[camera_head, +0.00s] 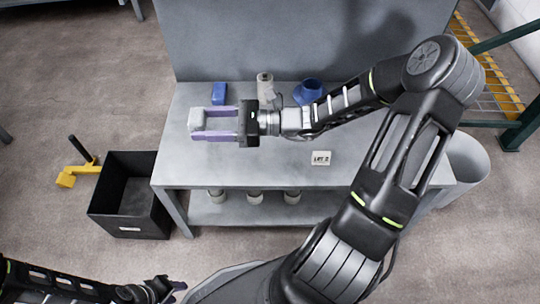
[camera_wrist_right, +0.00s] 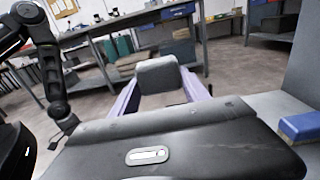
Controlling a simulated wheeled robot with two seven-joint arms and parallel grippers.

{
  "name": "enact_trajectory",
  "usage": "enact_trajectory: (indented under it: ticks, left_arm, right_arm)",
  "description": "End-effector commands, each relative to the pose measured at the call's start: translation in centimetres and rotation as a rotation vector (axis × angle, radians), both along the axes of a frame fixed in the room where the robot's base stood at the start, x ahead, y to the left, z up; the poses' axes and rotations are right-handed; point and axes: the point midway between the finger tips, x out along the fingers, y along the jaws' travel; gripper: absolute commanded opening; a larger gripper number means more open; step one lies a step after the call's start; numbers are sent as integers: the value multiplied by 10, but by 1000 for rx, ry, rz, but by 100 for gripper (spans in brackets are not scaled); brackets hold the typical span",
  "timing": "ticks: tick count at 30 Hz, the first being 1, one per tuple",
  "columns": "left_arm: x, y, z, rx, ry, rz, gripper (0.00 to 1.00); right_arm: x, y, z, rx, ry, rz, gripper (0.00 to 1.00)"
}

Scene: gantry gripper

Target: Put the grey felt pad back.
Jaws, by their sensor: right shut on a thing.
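My right gripper (camera_head: 203,122) reaches from the right over the left part of the grey table and points left. Its purple fingers are shut on a light grey block-like pad (camera_head: 198,118), which I take for the grey felt pad. In the right wrist view the pad (camera_wrist_right: 158,75) sits between the two fingertips (camera_wrist_right: 160,88). It appears held above the tabletop, but the gap is hard to judge. My left gripper (camera_head: 176,288) is low at the bottom edge, away from the table; its fingers are too small to read.
The grey table (camera_head: 180,165) has a blue block (camera_head: 219,93), a beige bottle (camera_head: 265,84), a blue funnel-like piece (camera_head: 308,92) and a "LOT 2" label (camera_head: 320,158). A black bin (camera_head: 125,222) stands on the floor to the left.

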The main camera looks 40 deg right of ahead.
Motion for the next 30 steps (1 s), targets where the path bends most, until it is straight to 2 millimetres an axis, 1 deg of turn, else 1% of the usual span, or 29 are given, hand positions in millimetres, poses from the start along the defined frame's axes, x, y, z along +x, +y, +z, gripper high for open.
enact_trajectory:
  ticks: [4, 8, 11, 13, 16, 18, 20, 23, 24, 26, 27, 29, 30]
  left_arm:
    - [0, 0, 0, 0, 0, 0, 36]
    - [0, 0, -1, 0, -1, 0, 36]
    - [1, 0, -2, 0, -1, 0, 36]
    - [1, 0, -3, 0, -2, 1, 36]
    - [1, 1, -5, 1, -2, 2, 36]
    - [1, 1, -6, 2, -3, 2, 36]
    - [2, 1, -7, 2, -3, 3, 36]
    - [2, 2, -9, 3, -3, 5, 36]
    - [2, 2, -10, 3, -4, 5, 36]
    - [3, 2, -11, 4, -5, 5, 36]
    - [3, 2, -11, 4, -5, 5, 36]
    - [3, 3, -13, 4, -5, 7, 36]
    - [3, 3, -13, 5, -5, 7, 36]
  right_arm:
    - [-1, 2, -1, -6, 3, 12, 21]
    - [-9, 13, -5, -47, 25, 86, 21]
    - [-23, 26, -14, -117, 58, 201, 21]
    - [-35, 35, -23, -194, 88, 308, 21]
    - [-54, 41, -39, -351, 128, 487, 21]
    - [-66, 39, -50, -491, 144, 622, 21]
    - [-75, 32, -60, -632, 147, 733, 21]
    - [-86, 12, -73, -883, 120, 900, 21]
    - [-89, 2, -77, -989, 96, 958, 21]
    - [-90, -17, -81, -1146, 49, 1032, 21]
    - [-89, -32, -81, -1248, 8, 1074, 21]
    - [-83, -57, -78, -1395, -60, 1121, 21]
    - [-78, -74, -74, -1477, -106, 1143, 21]
